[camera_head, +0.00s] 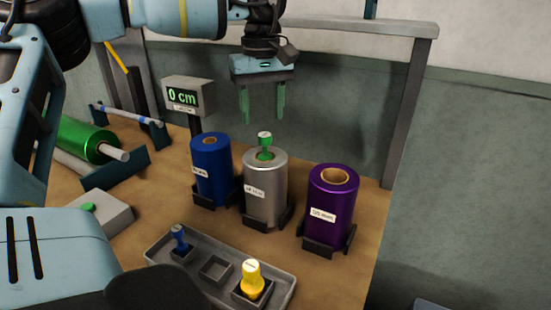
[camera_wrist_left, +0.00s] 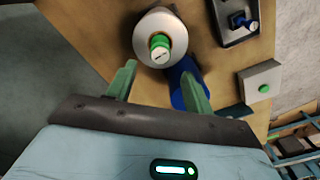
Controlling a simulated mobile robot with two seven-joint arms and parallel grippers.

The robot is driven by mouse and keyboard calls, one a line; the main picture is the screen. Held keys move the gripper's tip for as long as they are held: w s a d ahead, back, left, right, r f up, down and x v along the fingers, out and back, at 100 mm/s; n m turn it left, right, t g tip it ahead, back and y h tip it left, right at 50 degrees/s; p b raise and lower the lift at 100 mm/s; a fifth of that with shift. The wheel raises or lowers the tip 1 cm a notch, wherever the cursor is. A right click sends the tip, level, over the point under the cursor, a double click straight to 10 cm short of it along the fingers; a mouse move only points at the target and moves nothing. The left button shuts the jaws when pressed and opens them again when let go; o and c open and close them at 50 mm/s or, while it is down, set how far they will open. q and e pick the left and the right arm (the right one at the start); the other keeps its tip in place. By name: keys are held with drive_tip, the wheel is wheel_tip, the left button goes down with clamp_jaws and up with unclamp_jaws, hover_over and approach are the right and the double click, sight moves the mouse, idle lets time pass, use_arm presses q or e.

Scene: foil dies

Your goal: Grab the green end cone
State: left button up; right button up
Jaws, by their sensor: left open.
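The green end cone (camera_head: 265,148) stands upright in the core of the silver foil roll (camera_head: 266,190), with its pale top showing. In the left wrist view the green end cone (camera_wrist_left: 160,48) is seen from above, in the silver roll (camera_wrist_left: 146,27), beyond the fingertips. My left gripper (camera_head: 263,118) is open and empty, pointing down above and slightly behind the cone, apart from it. Its fingers (camera_wrist_left: 160,80) also show in the left wrist view, spread wide. My right gripper is not in view.
A blue roll (camera_head: 211,170) stands left of the silver roll and a purple roll (camera_head: 331,208) right of it. In front is a grey tray (camera_head: 207,287) with blue and yellow cones and an empty middle socket. A display (camera_head: 187,97) reading 0 cm stands behind left.

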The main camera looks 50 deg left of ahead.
sight(265, 135)
use_arm(q)
drive_tip(key=shift+w, duration=0.15)
drive_tip(key=shift+s+f, duration=0.15)
drive_tip(key=shift+f, duration=0.35)
drive_tip(key=shift+s+f, duration=0.15)
drive_tip(key=shift+f, duration=0.35)
drive_tip(key=shift+w+f, duration=0.15)
drive_tip(key=shift+f, duration=0.15)
drive_tip(key=shift+d+f+p, duration=0.2)
drive_tip(key=shift+f+p, duration=0.05)
drive_tip(key=shift+f, duration=1.05)
drive_tip(key=shift+d+f+p, duration=0.2)
drive_tip(key=shift+f, duration=1.1)
drive_tip(key=c, duration=1.1)
drive_tip(key=shift+r, duration=0.1)
